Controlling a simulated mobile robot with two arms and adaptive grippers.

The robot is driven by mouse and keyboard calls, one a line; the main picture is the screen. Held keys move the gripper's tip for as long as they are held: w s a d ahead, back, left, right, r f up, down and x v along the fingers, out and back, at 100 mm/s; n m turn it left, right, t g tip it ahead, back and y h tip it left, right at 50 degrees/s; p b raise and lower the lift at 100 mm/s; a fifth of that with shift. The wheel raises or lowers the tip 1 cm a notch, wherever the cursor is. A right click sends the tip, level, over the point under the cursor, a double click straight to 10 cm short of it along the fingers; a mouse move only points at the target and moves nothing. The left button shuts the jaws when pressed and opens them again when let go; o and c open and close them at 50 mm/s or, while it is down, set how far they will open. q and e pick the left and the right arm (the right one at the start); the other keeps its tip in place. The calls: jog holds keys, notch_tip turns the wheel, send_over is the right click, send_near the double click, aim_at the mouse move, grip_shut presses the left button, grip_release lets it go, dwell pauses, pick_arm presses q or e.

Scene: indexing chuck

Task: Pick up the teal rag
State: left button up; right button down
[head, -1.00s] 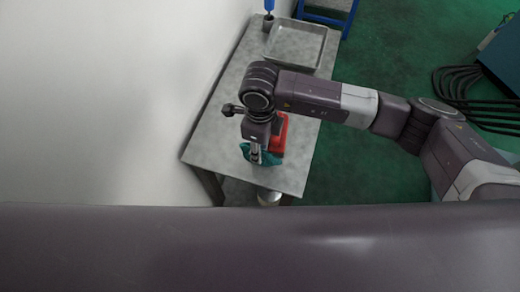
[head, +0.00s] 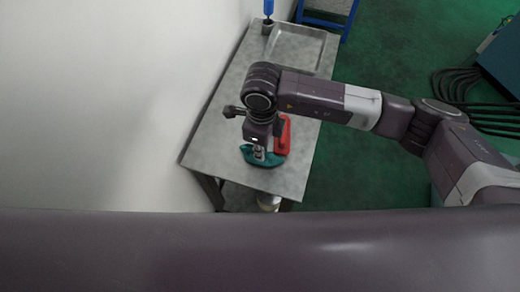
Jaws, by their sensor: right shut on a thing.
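The teal rag (head: 272,161) lies crumpled near the front end of the grey table, seen in the head view. My right gripper (head: 260,156) points down at it from above and is shut on it. The fingertips and part of the rag are hidden by the gripper body. I cannot tell whether the rag is clear of the table top. My left gripper is not in view.
A red object (head: 284,136) is right beside the rag and gripper. A grey tray (head: 297,48) and a blue-handled tool in a dark holder (head: 267,27) are at the table's far end. The table (head: 222,125) is bare to the left, near the white wall.

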notch_tip(320, 180, up, 11)
jog(key=p, duration=0.5)
jog(key=s+d+b, duration=0.2)
jog(key=s+d, duration=0.1)
jog(key=d, duration=0.6)
jog(key=s+d+b, duration=0.2)
jog(key=s+d, duration=0.1)
jog(key=d, duration=0.6)
jog(key=shift+d+f+b, duration=0.2)
jog(key=shift+d+b, duration=0.1)
jog(key=c, duration=2.6)
grip_release()
grip_shut()
